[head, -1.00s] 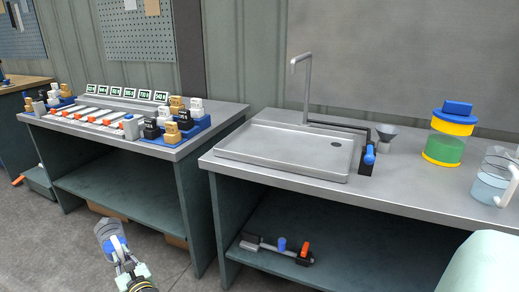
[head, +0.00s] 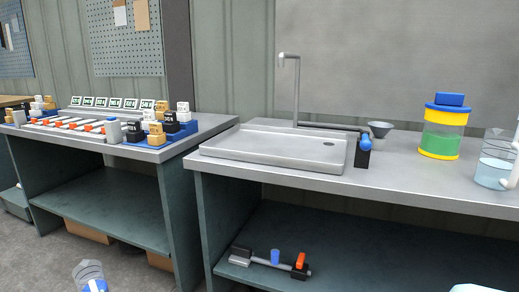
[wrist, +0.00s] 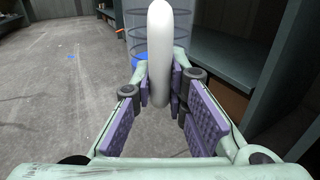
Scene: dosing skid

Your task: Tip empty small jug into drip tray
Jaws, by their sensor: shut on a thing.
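The small jug (head: 90,278) is clear and ringed, with something blue in or behind its lower part. It shows at the bottom left edge of the head view, partly cut off. In the wrist view my gripper (wrist: 160,95) is shut on its white handle (wrist: 160,40), with the clear ringed body (wrist: 185,35) behind. I cannot tell whether the jug holds liquid. The shallow grey tray (head: 225,153) with a dark drain hole, apparently the drip tray, sits on the right bench, well above and right of the jug in the head view.
A tap (head: 296,90) rises behind the tray, and a blue-handled valve (head: 364,145) stands at its right. A funnel (head: 380,129), a green-filled container (head: 441,128) and a larger jug (head: 495,165) stand further right. A left bench (head: 150,152) carries several blocks. Floor shows between.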

